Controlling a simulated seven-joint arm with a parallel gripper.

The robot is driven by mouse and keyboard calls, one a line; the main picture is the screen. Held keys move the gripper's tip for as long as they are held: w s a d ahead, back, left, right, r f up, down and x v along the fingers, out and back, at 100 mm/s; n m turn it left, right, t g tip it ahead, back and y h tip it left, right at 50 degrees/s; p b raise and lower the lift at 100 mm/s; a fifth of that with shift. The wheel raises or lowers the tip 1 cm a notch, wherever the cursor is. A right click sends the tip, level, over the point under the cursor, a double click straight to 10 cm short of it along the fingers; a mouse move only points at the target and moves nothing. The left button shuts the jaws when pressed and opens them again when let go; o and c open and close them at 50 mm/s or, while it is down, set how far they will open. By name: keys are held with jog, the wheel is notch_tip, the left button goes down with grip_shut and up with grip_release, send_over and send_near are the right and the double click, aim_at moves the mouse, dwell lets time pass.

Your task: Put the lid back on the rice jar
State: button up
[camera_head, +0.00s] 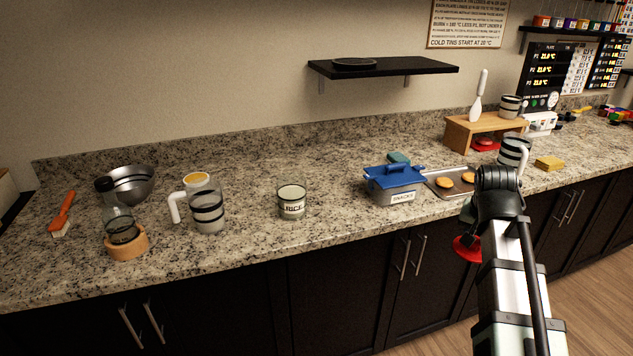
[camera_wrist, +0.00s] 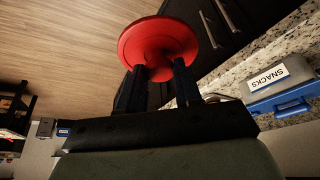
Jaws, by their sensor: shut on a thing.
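A red round lid (camera_head: 467,248) is at my gripper, off the counter's front edge and to the right of the jar. In the wrist view my gripper (camera_wrist: 158,82) is shut on the red lid (camera_wrist: 158,42), with its two dark fingers around the lid's underside or knob. The fingertips are partly hidden by the lid. In the head view my arm hides most of the gripper.
A blue-lidded SNACKS box (camera_head: 396,184) stands between the jar and my arm, with a baking tray (camera_head: 436,187) beside it. A glass pitcher (camera_head: 207,208) stands left of the jar. The counter (camera_head: 335,218) just right of the jar is clear. A black shelf (camera_head: 430,69) hangs above.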

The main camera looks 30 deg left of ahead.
jog(key=s+a+r+n+y, duration=0.15)
jog(key=a+r, duration=0.25)
jog(key=a, duration=1)
jog(key=s+a+r+n, duration=0.1)
jog(key=a+r+n, duration=0.2)
jog(key=a, duration=1.2)
jog(key=s+a+r+n+y, duration=0.15)
jog(key=a+r, duration=0.25)
jog(key=a, duration=1)
jog(key=shift+w+a+r+m+h, duration=0.55)
jog(key=shift+w+a+r, duration=1.8)
jog(key=shift+a, duration=1.7)
notch_tip(320, 180, down, 10)
jog(key=shift+w+r, duration=0.15)
jog(key=shift+w, duration=0.15)
jog(key=o, duration=1)
